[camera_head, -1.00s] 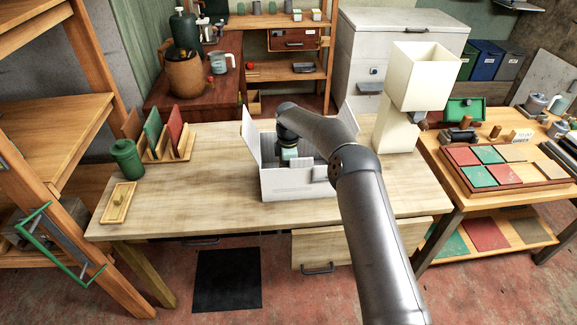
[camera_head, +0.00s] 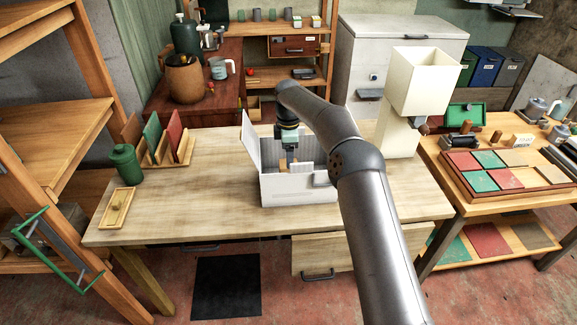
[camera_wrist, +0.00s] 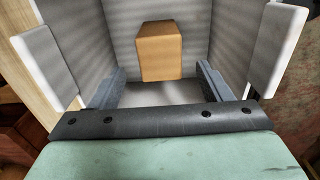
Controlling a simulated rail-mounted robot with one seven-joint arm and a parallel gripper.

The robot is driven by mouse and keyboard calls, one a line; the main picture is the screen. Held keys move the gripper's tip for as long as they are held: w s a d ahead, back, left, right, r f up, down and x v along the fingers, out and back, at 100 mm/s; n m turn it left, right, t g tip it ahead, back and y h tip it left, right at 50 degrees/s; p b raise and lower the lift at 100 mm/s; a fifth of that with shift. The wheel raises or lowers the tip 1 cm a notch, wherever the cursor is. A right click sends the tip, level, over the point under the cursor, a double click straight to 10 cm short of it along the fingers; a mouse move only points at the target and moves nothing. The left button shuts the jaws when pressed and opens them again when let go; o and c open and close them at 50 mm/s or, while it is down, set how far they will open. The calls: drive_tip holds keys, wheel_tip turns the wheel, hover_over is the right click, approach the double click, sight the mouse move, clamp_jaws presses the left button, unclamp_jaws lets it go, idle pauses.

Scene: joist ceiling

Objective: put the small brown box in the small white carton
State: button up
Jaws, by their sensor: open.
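The small white carton (camera_head: 287,191) stands on the wooden table with its flaps open; its grey inner walls (camera_wrist: 83,38) fill much of the wrist view. The small brown box (camera_wrist: 161,52) is inside the carton, apart from my fingers, with a clear gap on each side. In the head view the brown box (camera_head: 283,164) shows just below my gripper, partly hidden. My gripper (camera_head: 291,157) is above the carton's opening, pointing down. In the wrist view my gripper (camera_wrist: 160,85) is open with nothing between its fingers.
A tall cream hopper-like stand (camera_head: 398,132) is close to the right of the carton. A green canister (camera_head: 126,163), a small wooden tray (camera_head: 117,208) and a rack of coloured boards (camera_head: 160,146) are at the left.

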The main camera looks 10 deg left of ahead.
drive_tip(key=shift+s+r, duration=0.1)
drive_tip(key=shift+r, duration=1.9)
drive_tip(key=s+d+r+m+h, duration=0.1)
drive_tip(key=s+d+r+m, duration=0.4)
drive_tip(key=s, duration=0.4)
drive_tip(key=s+d+r+m, duration=0.3)
drive_tip(key=s+d+r, duration=0.3)
drive_tip(key=s+d, duration=0.15)
drive_tip(key=s+d+f+m, duration=0.1)
drive_tip(key=s+d+m, duration=0.2)
drive_tip(key=s, duration=0.6)
drive_tip(key=s+d+f+m, duration=0.2)
drive_tip(key=s+d+m, duration=0.2)
drive_tip(key=s, duration=0.6)
drive_tip(key=s+d+f+m+y, duration=0.1)
drive_tip(key=s+m, duration=0.4)
drive_tip(key=s, duration=0.5)
drive_tip(key=d+f, duration=0.1)
drive_tip(key=d, duration=0.1)
drive_tip(key=shift+d+f, duration=0.2)
drive_tip(key=shift+d, duration=0.1)
